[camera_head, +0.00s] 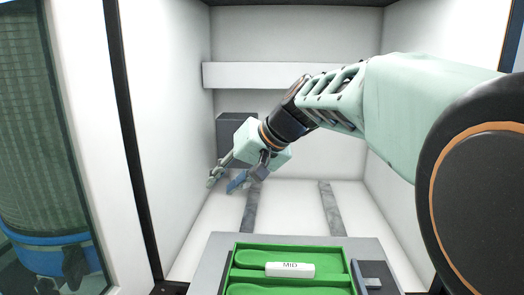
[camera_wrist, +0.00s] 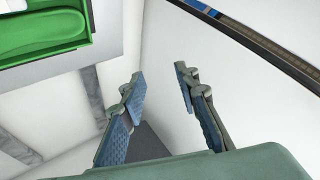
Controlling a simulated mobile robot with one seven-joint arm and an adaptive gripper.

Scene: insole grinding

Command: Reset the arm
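My arm reaches in from the right in the head view, bent downward to the left. My gripper (camera_head: 229,181) hangs in the air inside the white cabinet, left of centre and beyond the green tray. In the wrist view my gripper (camera_wrist: 160,72) shows two blue-padded fingers standing apart, with nothing between them. No object is held.
A green tray (camera_head: 240,262) with a block marked MID (camera_head: 290,269) lies on a grey stand (camera_head: 222,243) at the front. A dark grey box (camera_head: 232,124) is by the back wall. White walls enclose the space; a glass-fronted machine (camera_head: 48,130) is at left.

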